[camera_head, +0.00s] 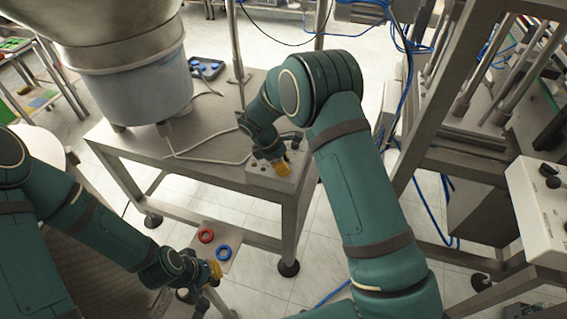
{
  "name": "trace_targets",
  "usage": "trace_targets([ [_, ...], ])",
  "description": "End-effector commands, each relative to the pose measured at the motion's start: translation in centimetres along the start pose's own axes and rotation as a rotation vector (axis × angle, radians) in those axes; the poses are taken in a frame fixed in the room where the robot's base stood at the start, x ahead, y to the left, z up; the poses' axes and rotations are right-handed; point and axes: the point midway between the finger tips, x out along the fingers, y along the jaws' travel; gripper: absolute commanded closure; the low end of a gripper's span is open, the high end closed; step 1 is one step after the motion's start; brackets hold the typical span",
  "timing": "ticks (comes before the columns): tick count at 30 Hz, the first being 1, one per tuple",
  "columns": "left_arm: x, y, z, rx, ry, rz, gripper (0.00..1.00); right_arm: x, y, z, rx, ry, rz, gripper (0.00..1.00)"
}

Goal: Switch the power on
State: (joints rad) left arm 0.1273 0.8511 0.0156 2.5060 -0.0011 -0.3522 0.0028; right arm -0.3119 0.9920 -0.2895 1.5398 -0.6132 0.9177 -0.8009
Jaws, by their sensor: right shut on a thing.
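A small grey control box (272,183) with dark knobs stands on the front right corner of the metal table (215,160). My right gripper (281,170) reaches down to the top of this box. It is shut on a switch of the box, and its yellow fingers and the wrist hide that switch. The switch's position cannot be told. My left gripper (214,271) is low at the front, below the table's front edge and away from the control box. It is too small and too covered to tell whether it is open or shut.
A large feeder bowl (135,75) stands on the table, with a white cable (205,157) trailing from it. A small plate with a red ring (206,235) and a blue ring (223,252) is near my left gripper. A white panel with knobs (540,215) is at the right.

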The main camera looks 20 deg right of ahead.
Motion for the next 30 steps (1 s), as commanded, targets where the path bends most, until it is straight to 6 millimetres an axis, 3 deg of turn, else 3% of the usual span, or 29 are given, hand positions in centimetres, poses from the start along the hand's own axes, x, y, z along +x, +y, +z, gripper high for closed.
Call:
trace_targets([
  [30, -1.3, 0.5, 0.2, -0.001, -0.007, 0.000, 1.00, 0.1, 0.2, 0.1, 0.775, -0.002, -0.323, 1.00],
])
